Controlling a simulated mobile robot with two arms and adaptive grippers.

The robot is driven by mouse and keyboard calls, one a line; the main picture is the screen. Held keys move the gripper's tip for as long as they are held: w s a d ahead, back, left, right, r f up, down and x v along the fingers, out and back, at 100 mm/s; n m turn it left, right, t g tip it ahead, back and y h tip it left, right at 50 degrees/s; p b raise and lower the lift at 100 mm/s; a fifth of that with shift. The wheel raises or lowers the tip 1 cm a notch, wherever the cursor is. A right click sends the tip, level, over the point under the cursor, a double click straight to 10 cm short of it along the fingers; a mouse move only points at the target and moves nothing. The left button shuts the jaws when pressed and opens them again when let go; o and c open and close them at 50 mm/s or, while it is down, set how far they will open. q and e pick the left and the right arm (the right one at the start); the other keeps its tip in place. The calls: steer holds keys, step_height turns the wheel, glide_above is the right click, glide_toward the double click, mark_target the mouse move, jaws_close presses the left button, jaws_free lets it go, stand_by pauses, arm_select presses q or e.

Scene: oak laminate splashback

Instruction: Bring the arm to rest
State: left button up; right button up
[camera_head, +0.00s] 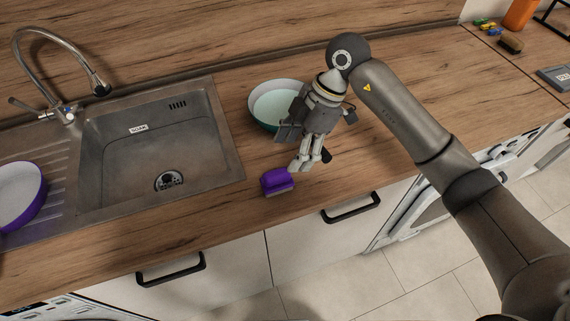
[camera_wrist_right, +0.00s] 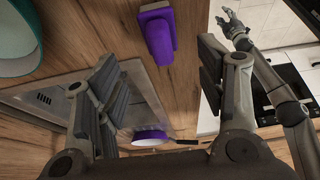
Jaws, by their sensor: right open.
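My right arm (camera_head: 412,118) reaches in from the right over the counter. Its gripper (camera_head: 303,163) points down above the counter, between the teal bowl and the purple block-shaped item. In the right wrist view the two fingers of this gripper (camera_wrist_right: 163,88) stand wide apart with nothing held between them. The purple item (camera_head: 278,181) lies on the counter near its front edge; it also shows in the right wrist view (camera_wrist_right: 158,35), beyond the fingers. My left gripper (camera_wrist_right: 231,22) shows small in the right wrist view, with its fingers apart and empty.
The teal bowl (camera_head: 262,120) stands behind the right gripper, partly hidden by it. A steel sink (camera_head: 135,165) with a tap (camera_head: 62,75) is at left; a purple-sided pan (camera_head: 18,190) sits on its drainer. An orange bottle (camera_head: 519,15) and a sponge (camera_head: 510,44) are far right.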

steer(key=shift+v, duration=0.85)
